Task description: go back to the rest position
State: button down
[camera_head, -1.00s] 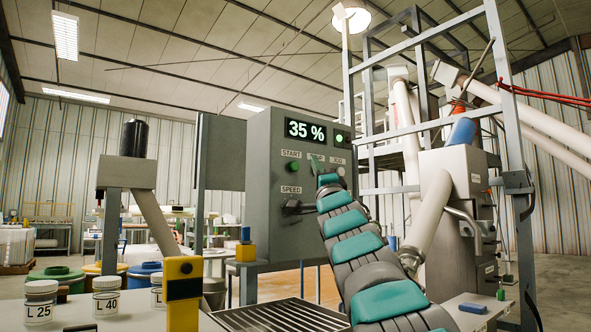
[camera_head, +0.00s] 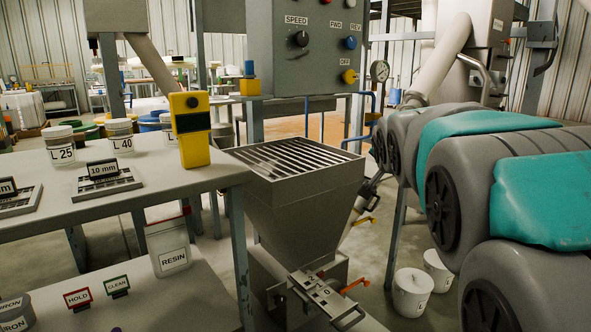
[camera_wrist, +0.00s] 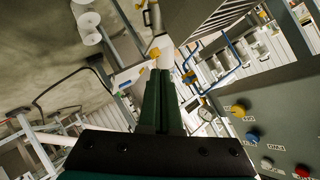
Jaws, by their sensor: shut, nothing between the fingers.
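My gripper (camera_wrist: 162,75) shows in the wrist view as two dark green fingers lying together, with nothing between them. It is in the air, apart from the grey control panel (camera_wrist: 275,115), which lies at the lower right of that view. In the head view my arm (camera_head: 450,150) reaches in from the right edge, its grey and teal links bent. I cannot make out the gripper clearly there, beyond the links.
In the head view, a grated hopper (camera_head: 300,205) stands left of my arm, below the control panel (camera_head: 310,50). A table (camera_head: 150,185) with jars and a yellow device (camera_head: 190,130) is at left. White buckets (camera_head: 411,292) stand on the floor.

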jog(key=s+a+f+n+g+y, duration=0.15)
jog(key=s+f+n+g, duration=0.5)
jog(key=s+f, duration=1.45)
jog(key=s+a+f+n+g, duration=0.1)
jog(key=s+f+n+g, duration=0.1)
jog(key=s, duration=0.9)
jog(key=s+a+f+n+g, duration=0.1)
jog(key=s+f+g, duration=0.4)
jog(key=s, duration=0.7)
jog(key=shift+s+a+f+n+y, duration=0.25)
jog(key=shift+a+f+n+y, duration=0.1)
jog(key=shift+a+y, duration=0.15)
jog(key=shift+g, duration=0.25)
